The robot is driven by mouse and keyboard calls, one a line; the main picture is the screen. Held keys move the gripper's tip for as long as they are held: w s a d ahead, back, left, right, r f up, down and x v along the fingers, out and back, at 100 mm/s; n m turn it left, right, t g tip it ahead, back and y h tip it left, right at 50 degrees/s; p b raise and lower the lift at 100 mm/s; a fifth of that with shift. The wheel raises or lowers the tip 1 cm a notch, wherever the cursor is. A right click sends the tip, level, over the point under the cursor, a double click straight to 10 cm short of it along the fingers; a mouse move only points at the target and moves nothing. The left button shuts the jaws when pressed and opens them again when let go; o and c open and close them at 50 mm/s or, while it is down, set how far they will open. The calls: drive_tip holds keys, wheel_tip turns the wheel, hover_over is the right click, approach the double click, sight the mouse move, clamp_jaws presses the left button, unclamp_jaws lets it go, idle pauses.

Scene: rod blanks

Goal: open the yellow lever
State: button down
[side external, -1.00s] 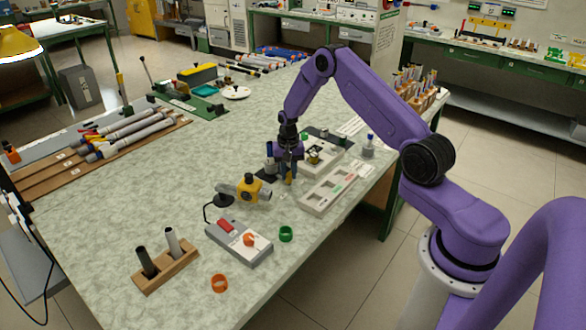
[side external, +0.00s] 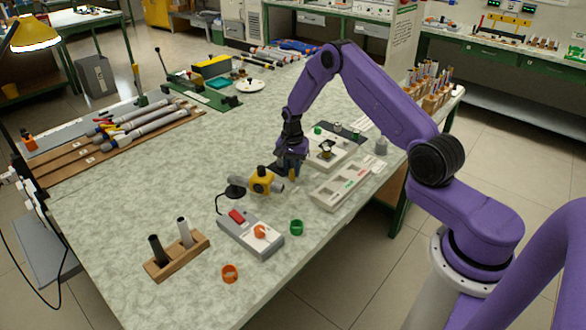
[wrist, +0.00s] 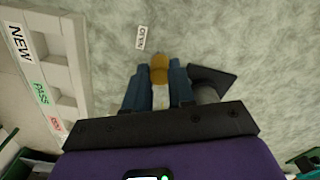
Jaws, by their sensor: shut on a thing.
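My gripper (side external: 291,174) reaches down to the bench beside the yellow-bodied fitting (side external: 262,181) with its grey pipe end. In the wrist view, my gripper's two blue fingers (wrist: 160,88) stand on either side of the yellow lever (wrist: 159,68) and are shut on it. Only the lever's rounded yellow end and a pale part below it show; the fingers hide the rest. A small white label reading OPEN (wrist: 141,38) lies on the bench just beyond the lever. In the side view the lever is mostly hidden by the fingers.
A pale sorting tray (side external: 345,184) marked NEW and PASS lies right of my gripper. A grey box with a red switch (side external: 250,233), a green ring (side external: 296,227), an orange ring (side external: 230,273) and a wooden rod holder (side external: 177,256) stand in front.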

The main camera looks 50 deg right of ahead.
sight(292, 170)
drive_tip(key=c, duration=0.9)
unclamp_jaws()
drive_tip(key=shift+c, duration=0.2)
wheel_tip(292, 170, up, 17)
drive_tip(key=shift+r, duration=0.2)
drive_tip(key=s+a+r+n, duration=0.4)
drive_tip(key=s+a+n, duration=0.25)
drive_tip(key=a, duration=0.35)
drive_tip(key=s+a+r+n, duration=0.3)
drive_tip(key=s+a+n, duration=0.3)
drive_tip(key=s+a, duration=0.25)
drive_tip(key=s+n, duration=1.3)
drive_tip(key=s, duration=1.1)
drive_tip(key=shift+s+r, duration=0.15)
drive_tip(key=shift+s, duration=0.25)
